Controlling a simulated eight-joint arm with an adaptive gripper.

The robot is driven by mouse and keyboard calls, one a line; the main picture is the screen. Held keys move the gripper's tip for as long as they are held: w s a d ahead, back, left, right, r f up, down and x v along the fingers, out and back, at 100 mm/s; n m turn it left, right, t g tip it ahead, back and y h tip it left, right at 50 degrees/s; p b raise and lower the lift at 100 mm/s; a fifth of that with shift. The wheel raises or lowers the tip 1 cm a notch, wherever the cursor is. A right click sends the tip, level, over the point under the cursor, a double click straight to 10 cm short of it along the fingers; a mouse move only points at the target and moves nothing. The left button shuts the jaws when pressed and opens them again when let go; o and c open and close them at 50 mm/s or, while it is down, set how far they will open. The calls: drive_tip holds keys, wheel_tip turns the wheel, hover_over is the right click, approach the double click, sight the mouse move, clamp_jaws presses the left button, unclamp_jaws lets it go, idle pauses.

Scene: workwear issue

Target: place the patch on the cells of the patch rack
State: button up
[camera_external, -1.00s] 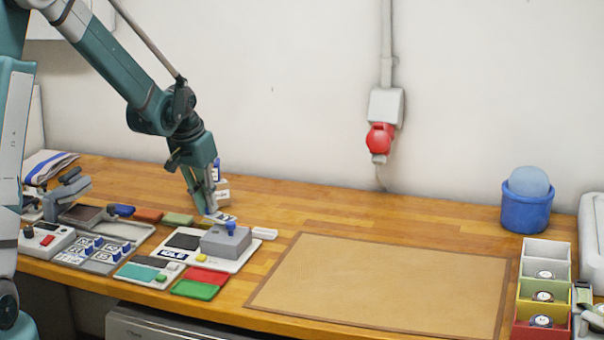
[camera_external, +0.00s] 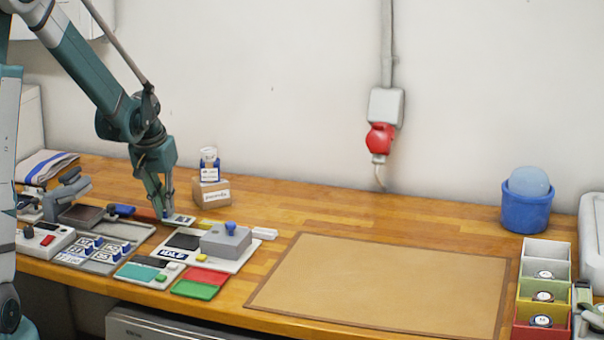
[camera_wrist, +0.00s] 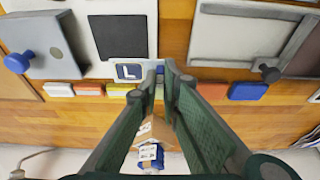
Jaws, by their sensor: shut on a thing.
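My gripper (camera_external: 168,215) is shut on a small white patch (camera_external: 183,220) at the back left of the bench, a little above the wood. In the wrist view the patch (camera_wrist: 127,73) shows a dark blue square with a white L and sticks out left of the fingertips (camera_wrist: 164,70). Its right part is hidden by the fingers. The patch rack (camera_external: 97,267) is a grey board at the front left, holding several white and blue patches with blue clips. My gripper is behind and to the right of it, apart from it.
A white board (camera_external: 238,265) with a grey block (camera_external: 226,243) and blue knob lies right of the rack. A grey tray (camera_external: 130,229) lies behind the rack. A bottle (camera_external: 209,166) stands on a cardboard box (camera_external: 211,194) behind my gripper. A brown mat (camera_external: 380,285) is clear.

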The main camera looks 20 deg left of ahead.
drive_tip(key=s+a+r+p, duration=0.1)
drive_tip(key=s+a+p, duration=0.3)
drive_tip(key=s, duration=0.7)
drive_tip(key=s+a+r+p, duration=0.2)
drive_tip(key=s+a+p, duration=0.2)
drive_tip(key=s+a, duration=0.3)
drive_tip(key=s, duration=0.5)
drive_tip(key=shift+a, duration=0.2)
drive_tip(key=shift+f, duration=0.15)
drive_tip(key=shift+f+b, duration=2.15)
drive_tip(key=shift+f, duration=1.15)
drive_tip(key=shift+f+b, duration=0.35)
drive_tip(key=shift+f, duration=0.05)
drive_tip(key=o, duration=0.7)
drive_tip(key=shift+o, duration=0.2)
drive_tip(key=shift+r, duration=0.2)
